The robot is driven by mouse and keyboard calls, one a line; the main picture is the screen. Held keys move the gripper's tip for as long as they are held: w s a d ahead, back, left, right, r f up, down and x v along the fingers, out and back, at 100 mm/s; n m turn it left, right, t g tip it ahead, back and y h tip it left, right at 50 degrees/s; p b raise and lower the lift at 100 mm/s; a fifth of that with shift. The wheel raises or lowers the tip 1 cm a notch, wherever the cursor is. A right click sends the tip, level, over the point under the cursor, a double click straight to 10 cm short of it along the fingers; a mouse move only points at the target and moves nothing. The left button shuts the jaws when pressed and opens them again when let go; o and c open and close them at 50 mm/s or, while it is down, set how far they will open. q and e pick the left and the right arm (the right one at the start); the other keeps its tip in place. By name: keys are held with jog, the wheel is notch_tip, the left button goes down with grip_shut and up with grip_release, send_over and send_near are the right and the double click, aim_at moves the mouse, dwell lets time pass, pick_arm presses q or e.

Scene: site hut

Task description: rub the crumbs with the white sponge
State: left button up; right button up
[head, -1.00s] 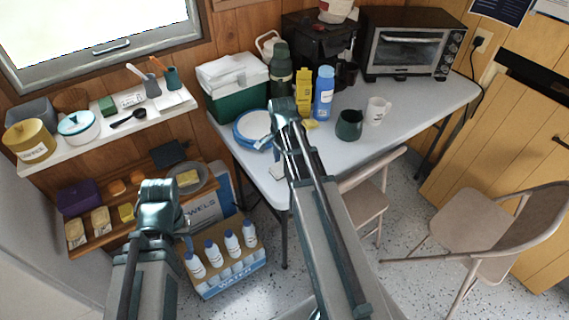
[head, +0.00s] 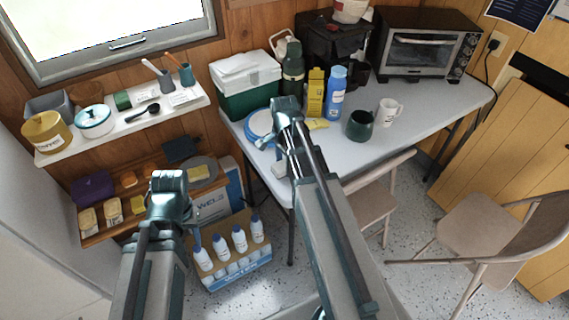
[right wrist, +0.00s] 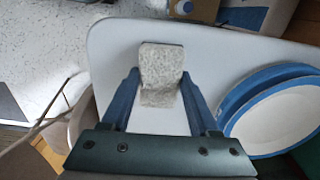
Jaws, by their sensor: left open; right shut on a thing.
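The white sponge (right wrist: 161,68) is a pale, rough block between the two fingers of my right gripper (right wrist: 160,88) in the right wrist view. The gripper is shut on it, over the white table top. In the head view the sponge (head: 279,170) shows near the table's front left edge, partly behind my right arm, which hides most of that gripper. My left gripper (head: 170,195) is off the table, in front of the low shelf and the bottles; it is open, its fingertips mostly hidden. I cannot make out any crumbs.
Blue-rimmed plates (right wrist: 275,115) lie beside the sponge. A chair (head: 370,205) is in front.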

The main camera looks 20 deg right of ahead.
jog(key=shift+d+r+p, duration=0.1)
jog(key=shift+r+p, duration=1.65)
jog(key=shift+r, duration=0.4)
notch_tip(320, 180, up, 3)
jog(key=p, duration=0.3)
jog(key=shift+s, duration=0.1)
